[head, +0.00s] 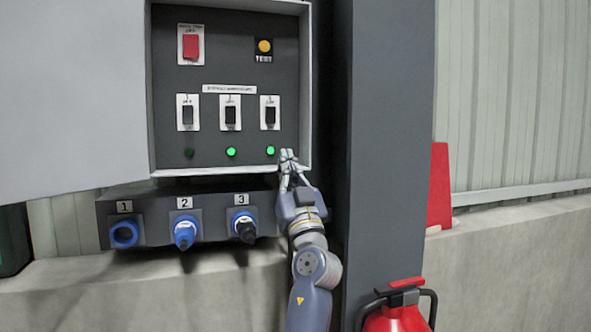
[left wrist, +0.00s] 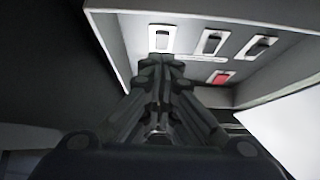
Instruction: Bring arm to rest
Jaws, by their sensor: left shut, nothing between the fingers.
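My left gripper (head: 289,158) is shut and empty at the lower right corner of the open control box (head: 307,60). Its fingertips point up, close to the rightmost green light (head: 270,150); I cannot tell whether they touch the box. In the left wrist view the closed fingers (left wrist: 161,62) point toward the panel with its black switches (left wrist: 211,43) and red switch (left wrist: 222,77). My right gripper is in neither view.
The box door (head: 70,90) stands open at the left. Below are numbered sockets: socket 1 (head: 124,234), a blue plug (head: 185,236) at 2 and a black plug (head: 245,230) at 3. A dark column (head: 385,130) and red extinguisher (head: 397,318) stand right.

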